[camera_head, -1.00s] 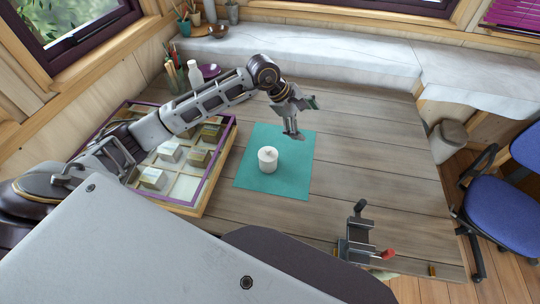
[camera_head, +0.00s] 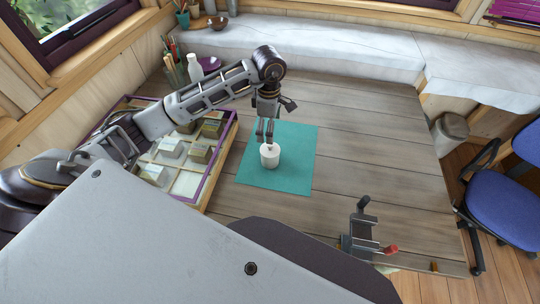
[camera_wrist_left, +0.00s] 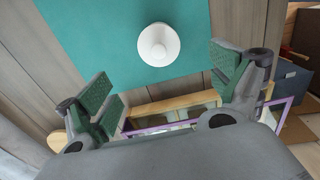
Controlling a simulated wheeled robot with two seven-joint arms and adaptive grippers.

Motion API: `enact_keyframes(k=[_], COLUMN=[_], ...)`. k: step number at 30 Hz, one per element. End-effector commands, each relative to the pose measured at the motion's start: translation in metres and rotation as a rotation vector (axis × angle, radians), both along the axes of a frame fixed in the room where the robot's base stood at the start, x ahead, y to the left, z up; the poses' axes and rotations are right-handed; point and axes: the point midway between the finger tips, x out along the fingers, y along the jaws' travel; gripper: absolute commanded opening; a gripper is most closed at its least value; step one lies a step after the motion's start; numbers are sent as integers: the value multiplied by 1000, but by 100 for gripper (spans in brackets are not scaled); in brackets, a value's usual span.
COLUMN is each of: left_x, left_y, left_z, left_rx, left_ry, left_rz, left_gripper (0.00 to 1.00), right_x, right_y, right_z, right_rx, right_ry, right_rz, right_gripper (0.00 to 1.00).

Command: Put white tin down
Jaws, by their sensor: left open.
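The white tin (camera_head: 270,157) stands upright on the teal mat (camera_head: 297,170) on the wooden table. It also shows in the left wrist view (camera_wrist_left: 152,53), seen from above with a small knob on top. My left gripper (camera_head: 265,132) is just behind and above the tin in the head view. In the left wrist view its green-padded fingers (camera_wrist_left: 165,85) are spread wide, with the tin beyond them and nothing between the pads. My right gripper is not in view.
A purple-rimmed tray (camera_head: 222,160) with several small boxes lies left of the mat, below my left arm. A clamp-like device (camera_head: 360,235) with a red handle stands at the front table edge. The table right of the mat is clear.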

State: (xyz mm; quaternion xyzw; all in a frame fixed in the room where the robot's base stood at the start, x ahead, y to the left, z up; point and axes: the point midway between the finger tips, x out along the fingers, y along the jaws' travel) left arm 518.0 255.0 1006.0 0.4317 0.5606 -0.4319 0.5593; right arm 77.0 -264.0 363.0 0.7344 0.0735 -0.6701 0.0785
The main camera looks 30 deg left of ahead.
Motion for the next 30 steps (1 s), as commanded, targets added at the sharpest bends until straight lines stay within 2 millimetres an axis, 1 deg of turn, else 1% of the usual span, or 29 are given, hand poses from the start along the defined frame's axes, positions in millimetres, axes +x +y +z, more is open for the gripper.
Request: enact_keyframes(k=[7, 11, 14, 27, 30], left_x=[0, 0, 0, 0, 0], left_y=[0, 0, 0, -1, -1], left_z=[-1, -7, -16, -70, -79], left_rx=[-1, -1, -1, -2, -2], left_ry=[0, 2, 2, 1, 1], left_rz=[-2, -2, -2, -2, -2], left_gripper=[93, 93, 93, 93, 93], right_x=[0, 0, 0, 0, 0], right_y=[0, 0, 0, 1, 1], right_z=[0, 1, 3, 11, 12], right_rx=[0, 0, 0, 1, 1], right_ry=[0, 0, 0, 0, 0], right_rz=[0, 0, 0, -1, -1], right_gripper=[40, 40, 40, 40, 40])
